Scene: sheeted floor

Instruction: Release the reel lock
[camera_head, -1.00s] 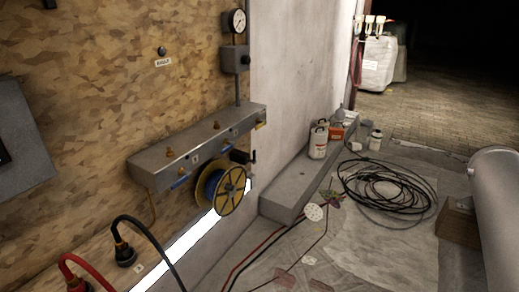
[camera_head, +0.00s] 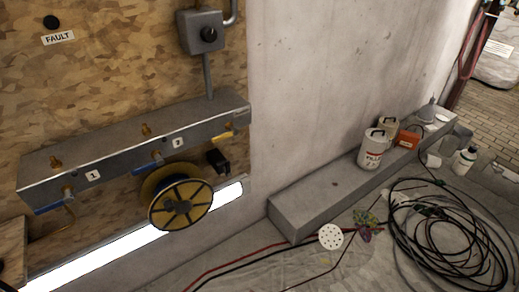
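A yellow reel (camera_head: 181,204) with a dark spoked face is mounted below a grey metal manifold box (camera_head: 110,148) on the wooden wall. A small black part (camera_head: 217,161), possibly the reel lock or its handle, sits just right of and above the reel. Its exact form is too small to tell. The manifold has brass fittings on top, blue valve levers in front, and number labels. Neither of my grippers is in view.
A grey switch box (camera_head: 203,32) with a dark knob is on the wall above, near a FAULT label (camera_head: 58,38). A concrete ledge (camera_head: 300,205) holds a white canister (camera_head: 375,150) and other containers. Coiled black cable (camera_head: 445,235) and red and black lines lie on the sheeted floor.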

